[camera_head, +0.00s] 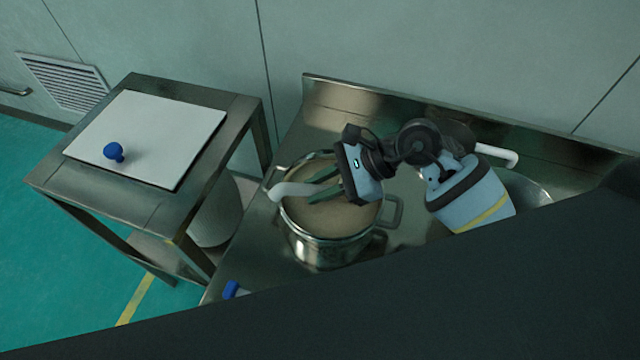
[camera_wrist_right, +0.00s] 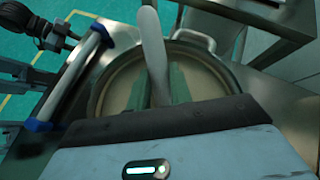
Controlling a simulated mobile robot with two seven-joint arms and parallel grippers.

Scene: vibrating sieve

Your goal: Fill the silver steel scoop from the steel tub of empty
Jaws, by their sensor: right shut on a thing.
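The steel tub (camera_head: 322,252) is a round pot with side handles, standing on the steel counter and holding a beige, flat-looking content. It also fills the middle of the right wrist view (camera_wrist_right: 98,92). My right gripper (camera_head: 322,188) is over the tub, its green fingers shut on the scoop (camera_head: 290,190). A pale, curved, smooth length of the scoop sticks out past the fingers over the tub's left rim; it also shows between the fingers in the wrist view (camera_wrist_right: 152,42). The scoop's bowl is hidden, so I cannot tell what is in it.
A steel side table (camera_head: 235,108) at left carries a white board (camera_head: 150,135) with a blue-knobbed object (camera_head: 114,151). A blue-ended bar (camera_wrist_right: 70,78) lies beside the tub. The counter's raised back edge (camera_head: 400,110) runs behind the tub. A dark shape covers the lower right.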

